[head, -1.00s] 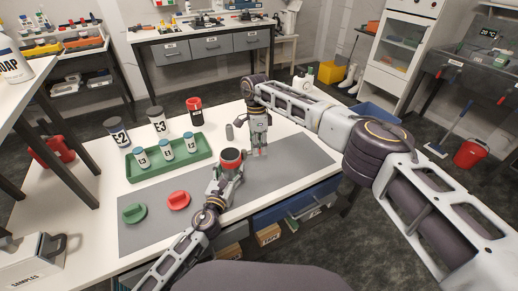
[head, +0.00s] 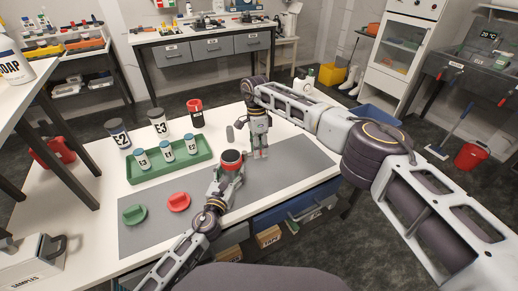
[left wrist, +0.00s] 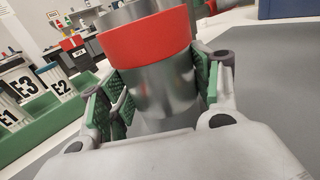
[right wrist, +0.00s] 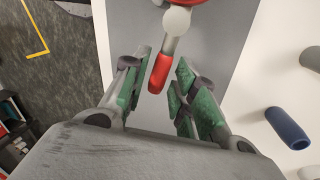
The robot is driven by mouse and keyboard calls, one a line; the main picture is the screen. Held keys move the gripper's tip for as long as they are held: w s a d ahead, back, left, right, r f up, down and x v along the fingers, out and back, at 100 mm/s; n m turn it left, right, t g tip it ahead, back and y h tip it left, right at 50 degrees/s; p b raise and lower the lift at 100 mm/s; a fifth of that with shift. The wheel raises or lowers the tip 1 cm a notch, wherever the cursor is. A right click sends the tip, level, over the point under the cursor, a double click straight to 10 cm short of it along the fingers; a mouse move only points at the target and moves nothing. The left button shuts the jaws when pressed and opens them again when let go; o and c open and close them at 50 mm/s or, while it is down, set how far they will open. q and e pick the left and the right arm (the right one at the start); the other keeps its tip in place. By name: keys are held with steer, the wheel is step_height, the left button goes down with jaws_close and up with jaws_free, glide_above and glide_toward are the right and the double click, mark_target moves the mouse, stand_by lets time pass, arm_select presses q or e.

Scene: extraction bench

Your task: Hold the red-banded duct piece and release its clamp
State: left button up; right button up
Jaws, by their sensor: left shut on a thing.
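The duct piece is a grey metal tube with a wide red band (left wrist: 150,45), upright in the left wrist view. It also shows in the head view (head: 231,157). My left gripper (head: 231,168) is shut on it, its green-padded fingers on both sides of the tube below the band. My right gripper (head: 260,155) is just right of the duct piece. In the right wrist view its fingers (right wrist: 162,92) are open. A red-tipped lever (right wrist: 160,73) with a pale round joint reaches between them, apparently untouched. The rest of the clamp is mostly hidden.
A green tray (head: 204,168) with small labelled bottles stands left of the duct piece. A green cap (head: 133,214) and a red cap (head: 178,202) lie on the grey mat (head: 150,240). The mat's right side is clear.

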step_height(320, 180, up, 7)
steer(key=w, duration=0.1)
steer(key=shift+w+a+r, duration=0.15)
steer(key=shift+w+a, duration=0.05)
steer(key=shift+a, duration=0.05)
stand_by(0.4)
arm_select(q)
steer(key=o, duration=1.3)
steer(key=shift+o, duration=0.2)
steer(key=shift+s, duration=0.1)
steer(key=shift+s+a, duration=0.3)
steer(key=shift+s, duration=1.65)
steer(key=shift+s+a, duration=0.35)
steer(key=shift+s, duration=1.55)
steer(key=shift+s+a, duration=0.3)
steer(key=shift+s, duration=1.65)
steer(key=shift+r, duration=0.15)
arm_select(e)
steer(key=shift+r, duration=0.15)
